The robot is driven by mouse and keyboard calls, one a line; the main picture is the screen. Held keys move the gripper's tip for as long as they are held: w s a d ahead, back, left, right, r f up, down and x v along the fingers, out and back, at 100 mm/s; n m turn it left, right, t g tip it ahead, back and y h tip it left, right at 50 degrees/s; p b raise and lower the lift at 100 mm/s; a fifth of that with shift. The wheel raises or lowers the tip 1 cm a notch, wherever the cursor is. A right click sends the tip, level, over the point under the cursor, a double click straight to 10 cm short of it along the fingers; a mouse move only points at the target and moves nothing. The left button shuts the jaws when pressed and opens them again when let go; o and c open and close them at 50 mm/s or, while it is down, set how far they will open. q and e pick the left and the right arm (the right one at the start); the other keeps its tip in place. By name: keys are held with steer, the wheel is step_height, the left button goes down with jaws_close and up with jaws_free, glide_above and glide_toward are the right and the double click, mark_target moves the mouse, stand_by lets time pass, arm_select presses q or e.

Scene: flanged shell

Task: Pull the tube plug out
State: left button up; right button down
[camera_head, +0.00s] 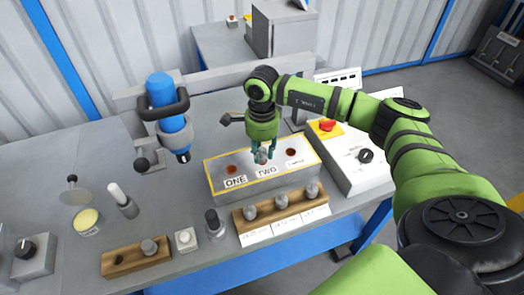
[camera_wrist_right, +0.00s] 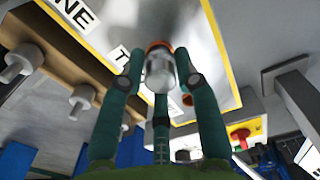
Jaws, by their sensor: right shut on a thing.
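The tube plug (camera_head: 261,157) is a small grey metal piece at the middle position of the yellow-edged box (camera_head: 222,190), above the label TWO. My right gripper (camera_head: 263,150) points down over the box with its teal fingers around the plug. In the right wrist view the plug (camera_wrist_right: 160,70) is a shiny cylinder between the fingertips, with an orange ring at its far end against the box face. My right gripper (camera_wrist_right: 160,80) is shut on it. I cannot tell whether the plug is fully seated. My left gripper is not in view.
Reddish round spots (camera_head: 232,169) and (camera_head: 291,152) flank the plug on the box. A wooden rack (camera_head: 240,222) with several grey plugs stands in front. A blue cylinder with a black handle (camera_head: 163,95) stands left. A red-button control box (camera_head: 365,175) is right.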

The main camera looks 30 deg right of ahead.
mark_target(262, 150)
steer(key=shift+r+p, duration=1.25)
steer(key=shift+r, duration=0.95)
